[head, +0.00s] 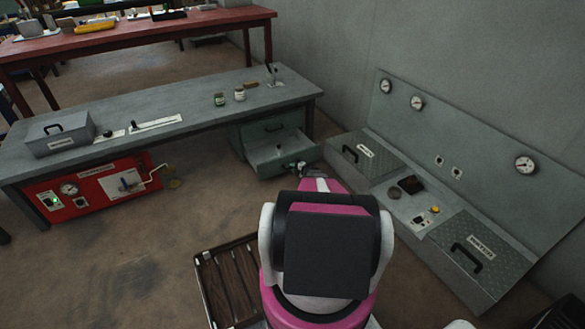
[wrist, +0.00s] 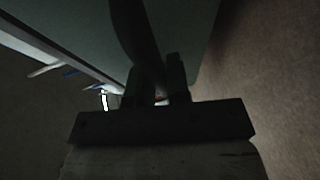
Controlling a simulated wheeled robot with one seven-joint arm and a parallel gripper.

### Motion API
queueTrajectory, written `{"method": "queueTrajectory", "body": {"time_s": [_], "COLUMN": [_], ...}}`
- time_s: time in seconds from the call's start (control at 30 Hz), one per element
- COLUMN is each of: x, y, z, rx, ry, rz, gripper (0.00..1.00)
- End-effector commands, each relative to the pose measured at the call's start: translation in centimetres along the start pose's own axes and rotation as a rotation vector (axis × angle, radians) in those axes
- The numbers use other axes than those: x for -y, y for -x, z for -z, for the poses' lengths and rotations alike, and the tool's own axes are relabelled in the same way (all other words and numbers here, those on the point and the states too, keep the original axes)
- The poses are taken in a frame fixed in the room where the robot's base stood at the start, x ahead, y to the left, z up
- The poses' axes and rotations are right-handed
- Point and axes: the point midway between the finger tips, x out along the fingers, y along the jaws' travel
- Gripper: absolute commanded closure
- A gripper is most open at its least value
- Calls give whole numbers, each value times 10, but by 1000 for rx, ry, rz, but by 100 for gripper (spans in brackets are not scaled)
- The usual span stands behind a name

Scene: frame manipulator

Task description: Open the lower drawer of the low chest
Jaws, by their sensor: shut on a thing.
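The low chest (head: 238,137) is grey-green and stands under the right end of the grey workbench. Its lower drawer (head: 270,160) stands pulled out from the chest front. The upper drawer (head: 268,128), with a dark handle, looks closed. My gripper (head: 299,166) is at the front of the lower drawer, where my arm partly hides the handle. In the wrist view my gripper (wrist: 155,82) is shut on the dark drawer handle (wrist: 134,35), beside the green drawer front (wrist: 180,25). Small blue and white items show to the left, past the drawer edge.
A grey panel unit (head: 390,190) with lids and gauges stands close to the right of my arm. A slatted wooden pallet (head: 228,285) lies at the front left. A red box (head: 90,195) stands under the workbench (head: 190,105). Open floor lies before the bench.

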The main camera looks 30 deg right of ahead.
Motion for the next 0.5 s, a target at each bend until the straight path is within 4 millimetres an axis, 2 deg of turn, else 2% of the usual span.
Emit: {"method": "queueTrajectory", "body": {"time_s": [0.1,0.2,0.47,0.5], "x": [4,7,8,8], "y": [23,35,36,36], "z": [10,15,15,15], "rx": [1,1,0,0], "ry": [-1,-1,0,0], "rz": [2,2,2,2], "gripper": [100,100,100,80]}}
